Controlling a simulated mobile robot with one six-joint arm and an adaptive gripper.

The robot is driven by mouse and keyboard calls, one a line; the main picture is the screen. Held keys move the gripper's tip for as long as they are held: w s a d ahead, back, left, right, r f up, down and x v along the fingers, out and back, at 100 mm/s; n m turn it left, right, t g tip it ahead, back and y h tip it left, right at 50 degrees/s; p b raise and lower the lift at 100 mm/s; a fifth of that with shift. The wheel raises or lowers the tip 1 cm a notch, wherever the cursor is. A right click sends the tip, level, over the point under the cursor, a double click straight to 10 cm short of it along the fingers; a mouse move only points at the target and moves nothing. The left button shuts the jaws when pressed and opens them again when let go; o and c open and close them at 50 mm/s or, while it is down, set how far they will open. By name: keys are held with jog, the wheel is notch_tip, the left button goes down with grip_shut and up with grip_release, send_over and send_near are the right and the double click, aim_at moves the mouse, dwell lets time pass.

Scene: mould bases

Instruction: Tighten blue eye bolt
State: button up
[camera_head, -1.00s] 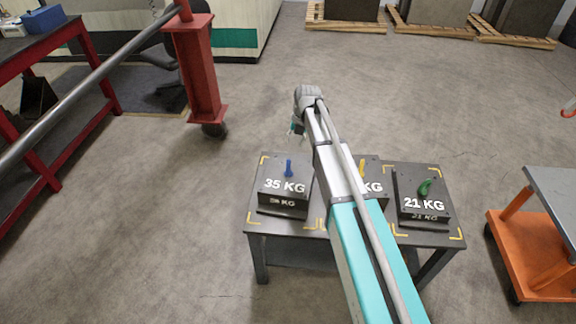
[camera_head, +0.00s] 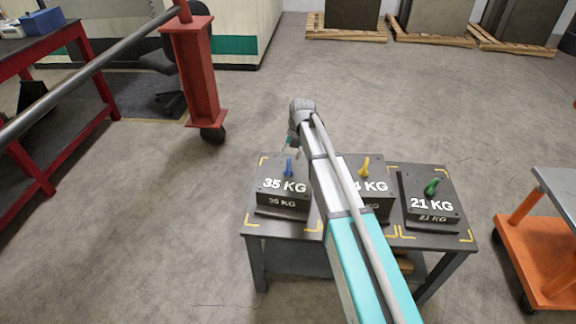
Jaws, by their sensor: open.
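The blue eye bolt (camera_head: 289,167) stands upright on top of the dark mould base marked 35 KG (camera_head: 284,198), at the left of the small dark table (camera_head: 272,229). It looks thin, as if seen edge-on. My gripper (camera_head: 287,150) is at the end of my arm, just above and behind the blue bolt in the picture. It is small and partly hidden by my wrist. It looks apart from the bolt, but the exact gap cannot be told. It is open and nothing shows in it.
A yellow eye bolt (camera_head: 364,167) stands on the middle mould base, partly hidden by my arm. A green eye bolt (camera_head: 432,187) sits on the 21 KG base (camera_head: 431,206). An orange cart (camera_head: 538,250) stands at right, a red post (camera_head: 196,75) behind left.

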aim_at(289, 160)
jog(key=shift+a+f+b, duration=0.2)
jog(key=shift+f+b, duration=0.5)
jog(key=shift+f, duration=0.15)
jog(key=shift+a+f+b, duration=0.15)
jog(key=shift+f+b, duration=0.55)
jog(key=shift+f, duration=0.15)
grip_shut()
